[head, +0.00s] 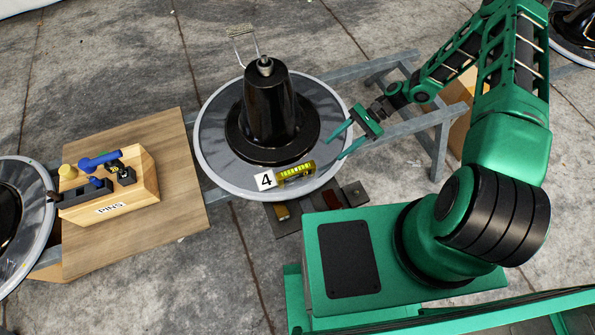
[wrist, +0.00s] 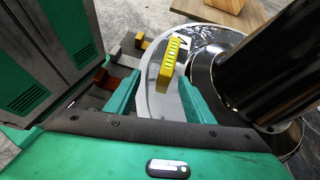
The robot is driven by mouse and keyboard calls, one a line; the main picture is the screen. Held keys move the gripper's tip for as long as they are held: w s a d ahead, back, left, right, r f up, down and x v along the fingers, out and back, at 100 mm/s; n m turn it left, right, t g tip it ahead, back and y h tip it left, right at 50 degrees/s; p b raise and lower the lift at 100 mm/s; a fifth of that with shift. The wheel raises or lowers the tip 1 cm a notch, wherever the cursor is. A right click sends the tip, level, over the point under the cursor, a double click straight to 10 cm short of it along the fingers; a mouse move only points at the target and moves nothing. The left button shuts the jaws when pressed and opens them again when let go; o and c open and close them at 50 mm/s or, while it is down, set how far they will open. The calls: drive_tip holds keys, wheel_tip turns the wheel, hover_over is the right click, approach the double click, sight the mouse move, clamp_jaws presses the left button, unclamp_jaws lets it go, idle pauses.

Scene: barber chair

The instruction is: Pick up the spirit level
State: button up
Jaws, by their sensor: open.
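The spirit level (head: 296,172) is a short yellow bar lying on the front rim of the round grey disc (head: 213,150), right of a white card marked 4 (head: 265,181). It also shows in the wrist view (wrist: 168,64), ahead of the fingers. My gripper (head: 344,142) is open and empty, at the right edge of the disc, apart from the level. In the wrist view its green fingers (wrist: 158,98) stand to either side, with the level beyond them.
A tall black cone-shaped chair base (head: 268,108) stands on the disc, close to my gripper. A wooden board (head: 150,225) with a block labelled PINS (head: 112,207) is at left. Grey metal rails (head: 425,120) run behind. Small blocks (head: 355,193) lie below the disc's front edge.

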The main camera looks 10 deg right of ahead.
sight(296, 170)
drive_tip(key=a+f, duration=0.1)
drive_tip(key=a, duration=0.1)
drive_tip(key=a+f+m+y, duration=0.1)
drive_tip(key=a+f, duration=0.1)
drive_tip(key=a+f+m+y, duration=0.1)
drive_tip(key=a, duration=0.1)
drive_tip(key=shift+s+f+t, duration=0.25)
drive_tip(key=shift+f+t, duration=0.05)
drive_tip(key=shift+f, duration=0.1)
drive_tip(key=shift+y, duration=0.3)
drive_tip(key=x, duration=1)
drive_tip(key=shift+s+a+f, duration=0.2)
drive_tip(key=shift+a+f, duration=0.05)
drive_tip(key=shift+f, duration=0.1)
clamp_jaws()
